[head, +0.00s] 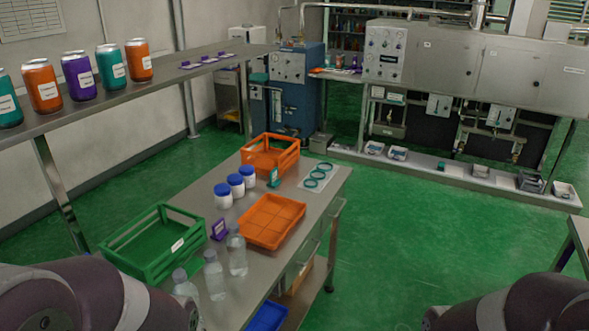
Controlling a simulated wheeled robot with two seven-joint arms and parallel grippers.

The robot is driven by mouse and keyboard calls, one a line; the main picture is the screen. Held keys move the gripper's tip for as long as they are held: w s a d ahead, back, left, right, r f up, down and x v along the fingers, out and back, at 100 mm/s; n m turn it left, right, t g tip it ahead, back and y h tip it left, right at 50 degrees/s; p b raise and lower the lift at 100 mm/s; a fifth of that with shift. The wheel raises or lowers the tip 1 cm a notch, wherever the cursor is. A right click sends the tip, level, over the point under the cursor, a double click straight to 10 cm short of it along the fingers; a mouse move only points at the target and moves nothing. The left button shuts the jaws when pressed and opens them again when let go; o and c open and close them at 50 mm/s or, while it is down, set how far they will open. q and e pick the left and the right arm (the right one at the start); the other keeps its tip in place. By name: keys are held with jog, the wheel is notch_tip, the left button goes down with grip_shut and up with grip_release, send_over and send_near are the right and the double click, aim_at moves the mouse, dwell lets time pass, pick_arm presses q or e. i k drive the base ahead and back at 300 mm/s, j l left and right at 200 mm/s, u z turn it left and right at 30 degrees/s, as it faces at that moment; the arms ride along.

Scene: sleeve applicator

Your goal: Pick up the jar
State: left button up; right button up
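Three white jars with blue lids stand upright in a row on the metal table: a near jar (223,196), a middle jar (236,186) and a far jar (247,177). The frame does not show which one is the task's jar. Parts of my two arms show at the bottom left and bottom right corners. Neither of my grippers is in view, and nothing visible touches the jars.
The metal table (335,183) also holds a green crate (150,240), an orange tray (272,220), an orange crate (270,155) and clear bottles (237,252). A shelf (120,97) with several coloured cans runs along the left. Green floor is open on the right.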

aim_at(248, 172)
jog(key=i+l+z, duration=0.2)
jog(key=i+l, duration=0.2)
jog(key=i+l+z, duration=0.25)
jog(key=i, duration=0.3)
jog(key=i+l+z, duration=0.2)
jog(key=i, duration=0.3)
jog(key=i+l+z, duration=0.2)
jog(key=i, duration=0.35)
jog(key=i+u, duration=0.75)
jog(key=i+l+u, duration=0.2)
jog(key=i+u, duration=0.15)
jog(key=i+j+u, duration=0.1)
jog(key=i+u, duration=0.2)
jog(key=u, duration=0.2)
jog(key=i+u, duration=0.25)
jog(key=u, duration=0.25)
jog(key=i+l+u, duration=0.1)
jog(key=i+u, duration=0.2)
jog(key=u, duration=0.2)
